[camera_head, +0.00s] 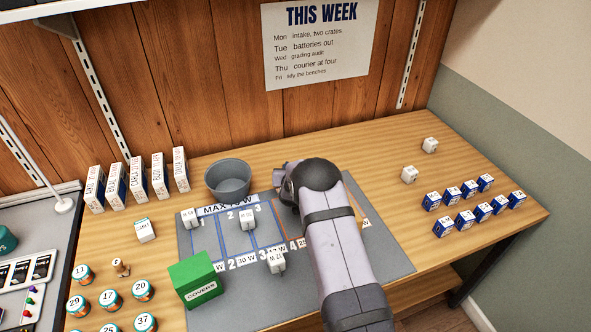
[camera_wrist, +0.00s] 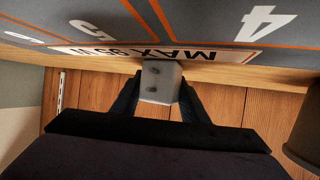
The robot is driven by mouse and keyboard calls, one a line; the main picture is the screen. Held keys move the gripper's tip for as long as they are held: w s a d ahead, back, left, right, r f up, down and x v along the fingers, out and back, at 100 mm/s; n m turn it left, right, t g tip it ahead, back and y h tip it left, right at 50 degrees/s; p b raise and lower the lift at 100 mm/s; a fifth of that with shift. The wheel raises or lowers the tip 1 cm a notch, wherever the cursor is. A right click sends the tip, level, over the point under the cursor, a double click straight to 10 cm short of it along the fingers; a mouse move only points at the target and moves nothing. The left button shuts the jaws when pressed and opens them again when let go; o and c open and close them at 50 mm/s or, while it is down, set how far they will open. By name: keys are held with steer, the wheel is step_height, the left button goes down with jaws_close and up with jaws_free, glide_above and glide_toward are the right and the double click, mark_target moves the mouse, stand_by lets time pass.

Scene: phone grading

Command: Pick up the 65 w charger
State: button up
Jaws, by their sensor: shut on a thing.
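My gripper (camera_wrist: 157,88) is shut on a small pale charger (camera_wrist: 160,80) in the wrist view. One dark finger lies on each side of it, and two dark spots show on its near face. Its rating cannot be read. It is beside the strip with "MAX" lettering (camera_wrist: 150,54) on the grey mat; whether it touches the mat I cannot tell. In the head view my arm covers the held charger and the right part of the grey mat (camera_head: 385,262). Other white chargers stand on the mat: at its left (camera_head: 189,218), upper middle (camera_head: 247,221) and lower middle (camera_head: 275,261).
A grey cup (camera_head: 228,183) stands behind the mat. A green COVERS box (camera_head: 197,279) sits at its left front edge. White cubes (camera_head: 409,174) and several blue-and-white boxes (camera_head: 470,188) are on the right. Upright boxes (camera_head: 137,182) and numbered jars (camera_head: 110,299) are on the left.

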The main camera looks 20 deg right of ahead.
step_height(320, 180, up, 18)
stand_by(0.6)
